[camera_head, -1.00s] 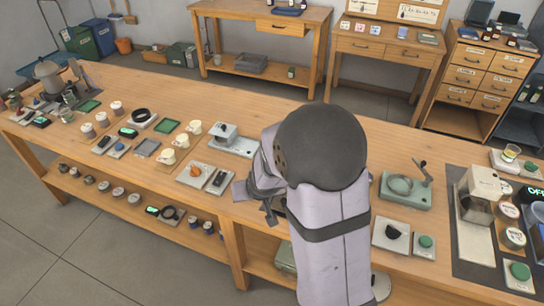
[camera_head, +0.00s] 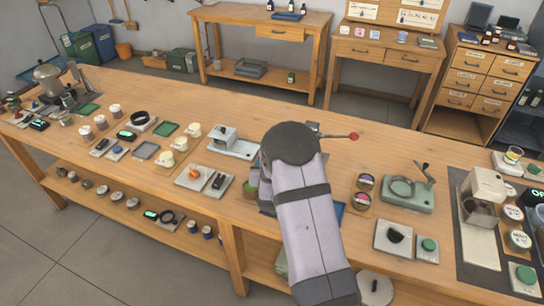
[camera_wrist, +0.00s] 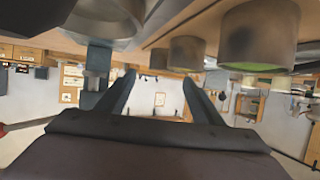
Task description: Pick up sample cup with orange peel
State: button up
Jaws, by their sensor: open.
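I cannot pick out orange peel in any cup. In the wrist view, which looks upside down, a grey cup with green contents (camera_wrist: 257,45) and a darker grey cup (camera_wrist: 187,54) are at the top, above and right of my gripper (camera_wrist: 160,84). Its two dark fingers are apart with nothing between them. A large grey round thing (camera_wrist: 105,18) is cut off at the top left. In the head view my arm hides the gripper and the bench under it; a small green-topped cup (camera_head: 249,190) shows at the arm's left edge.
Two round dark-rimmed pots (camera_head: 365,181) stand right of my arm. A red-knobbed lever (camera_head: 352,136) sticks out behind it. A plate with an orange knob (camera_head: 194,174) lies left, with several cream cups (camera_head: 181,143) behind. A green-grey device (camera_head: 407,190) stands at right.

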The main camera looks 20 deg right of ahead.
jog(key=shift+w+d+f, duration=0.25)
jog(key=shift+w, duration=0.35)
jog(key=shift+r+p+x, duration=0.1)
jog(key=shift+p+x, duration=0.45)
jog(key=shift+x, duration=0.3)
jog(key=shift+r+p+x, duration=0.15)
jog(key=shift+p+x, duration=0.35)
jog(key=shift+x, duration=1.3)
jog(key=shift+a, duration=0.15)
jog(key=c, duration=1.2)
